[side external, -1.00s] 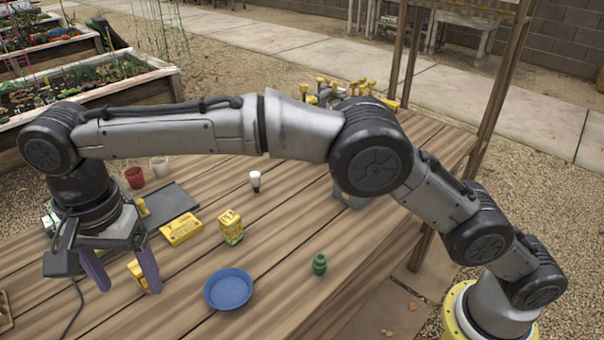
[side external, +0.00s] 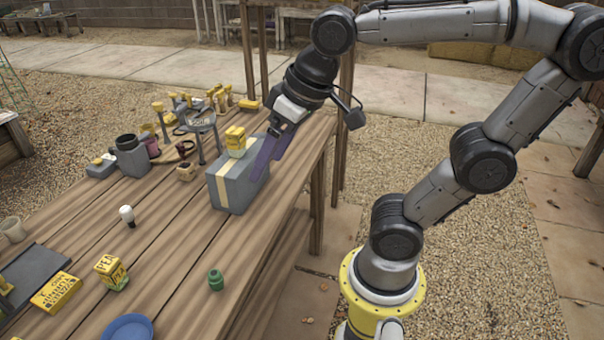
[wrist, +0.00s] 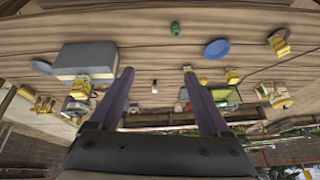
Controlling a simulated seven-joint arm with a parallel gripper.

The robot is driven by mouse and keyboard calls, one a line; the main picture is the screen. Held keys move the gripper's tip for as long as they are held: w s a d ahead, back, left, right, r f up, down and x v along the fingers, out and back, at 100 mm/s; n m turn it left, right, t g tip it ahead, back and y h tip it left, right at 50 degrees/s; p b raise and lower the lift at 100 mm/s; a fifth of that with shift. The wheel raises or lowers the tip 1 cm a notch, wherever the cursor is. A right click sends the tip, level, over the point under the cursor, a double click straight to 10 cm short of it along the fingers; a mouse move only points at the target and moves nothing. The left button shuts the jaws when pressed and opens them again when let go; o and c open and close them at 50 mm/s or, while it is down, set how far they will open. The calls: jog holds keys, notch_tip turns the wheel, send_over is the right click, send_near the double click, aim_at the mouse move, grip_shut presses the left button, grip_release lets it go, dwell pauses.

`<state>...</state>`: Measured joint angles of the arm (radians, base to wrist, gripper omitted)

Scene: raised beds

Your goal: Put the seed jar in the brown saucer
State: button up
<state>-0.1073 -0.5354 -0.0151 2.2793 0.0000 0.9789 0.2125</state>
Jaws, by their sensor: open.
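My gripper (side external: 272,158) is open and empty, its purple fingers slanting down beside the right end of a grey box. In the wrist view my gripper (wrist: 157,72) has its fingers wide apart with nothing between the tips. A small green jar (side external: 216,279) stands upright on the wooden table, apart from my gripper; it also shows in the wrist view (wrist: 176,28). I cannot tell whether it is the seed jar.
The grey box (side external: 232,188) with a pale stripe carries a yellow packet (side external: 235,141). A yellow pea packet (side external: 111,272), a white-topped small item (side external: 127,215) and a dark tray (side external: 36,273) stand left. A tripod stand (side external: 201,124) is behind. Bare planks lie around the green jar.

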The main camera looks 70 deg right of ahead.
jog(key=s+d+f+n, duration=0.1)
jog(key=s+d+f, duration=0.1)
jog(key=s+f, duration=0.2)
jog(key=shift+s+d+f+t+h, duration=0.15)
jog(key=shift+s+t+h, duration=0.15)
jog(key=shift+s, duration=0.3)
